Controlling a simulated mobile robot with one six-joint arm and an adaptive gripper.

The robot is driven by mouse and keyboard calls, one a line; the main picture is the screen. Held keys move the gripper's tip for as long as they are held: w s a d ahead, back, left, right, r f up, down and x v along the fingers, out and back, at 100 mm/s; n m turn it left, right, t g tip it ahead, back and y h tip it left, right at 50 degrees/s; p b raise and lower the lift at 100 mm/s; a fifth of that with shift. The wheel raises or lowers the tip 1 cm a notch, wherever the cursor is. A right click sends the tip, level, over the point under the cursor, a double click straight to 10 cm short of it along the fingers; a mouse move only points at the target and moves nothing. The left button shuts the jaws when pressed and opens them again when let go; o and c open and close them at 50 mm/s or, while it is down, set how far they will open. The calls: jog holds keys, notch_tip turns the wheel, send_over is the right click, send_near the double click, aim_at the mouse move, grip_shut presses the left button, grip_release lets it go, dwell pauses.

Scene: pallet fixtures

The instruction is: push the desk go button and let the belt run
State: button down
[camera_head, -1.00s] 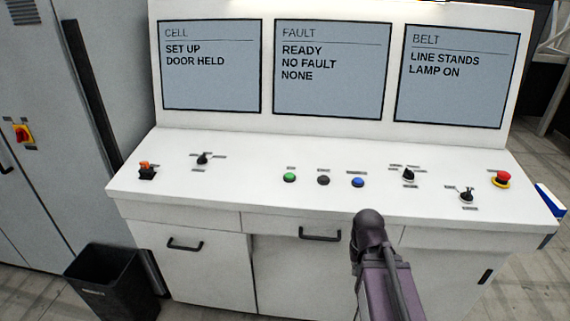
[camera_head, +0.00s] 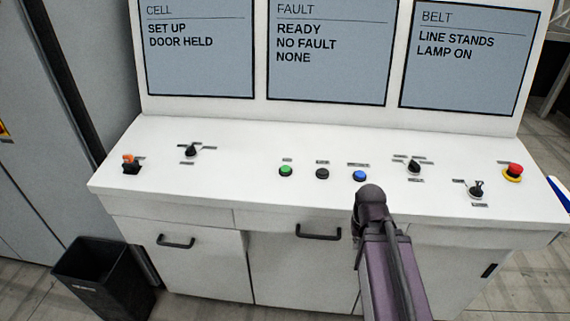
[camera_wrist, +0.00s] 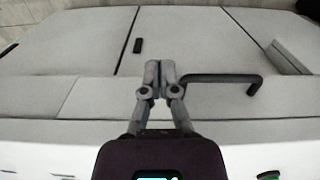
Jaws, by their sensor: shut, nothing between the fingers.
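The white desk (camera_head: 240,190) carries a green button (camera_head: 286,170), a black button (camera_head: 322,173) and a blue button (camera_head: 359,175) in a row; their labels are too small to read. A green round part, likely the green button (camera_wrist: 268,175), shows at the bottom edge of the wrist view. My gripper (camera_wrist: 160,68) is shut and empty, in front of the desk's cabinet fronts and a dark handle; it touches no button. In the head view my arm rises in front of the desk and its gripper cannot be made out. The belt screen (camera_head: 465,55) reads LINE STANDS, LAMP ON.
The cell screen (camera_head: 200,65) reads SET UP, DOOR HELD; the fault screen (camera_head: 330,65) reads READY, NO FAULT, NONE. An orange-topped switch (camera_head: 131,164), dark selector knobs (camera_head: 414,167) and a red stop button (camera_head: 514,171) share the desktop. A black bin (camera_head: 105,280) stands front left.

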jog(key=shift+d, duration=0.2)
notch_tip(320, 180, up, 21)
jog(key=t+p, duration=0.2)
jog(key=p, duration=1.9)
send_over(285, 168)
jog(key=s, duration=0.3)
jog(key=shift+w+r+m, duration=0.15)
jog(key=shift+m, duration=0.15)
jog(key=shift+f, duration=0.2)
jog(key=f+b, duration=0.4)
jog(key=w+f+b, duration=0.1)
jog(key=f+b, duration=0.4)
jog(key=w+f+b, duration=0.1)
jog(key=f+b, duration=0.3)
jog(key=shift+w+d+f+b, duration=0.1)
jog(key=shift+f+b, duration=0.1)
jog(key=shift+b, duration=0.2)
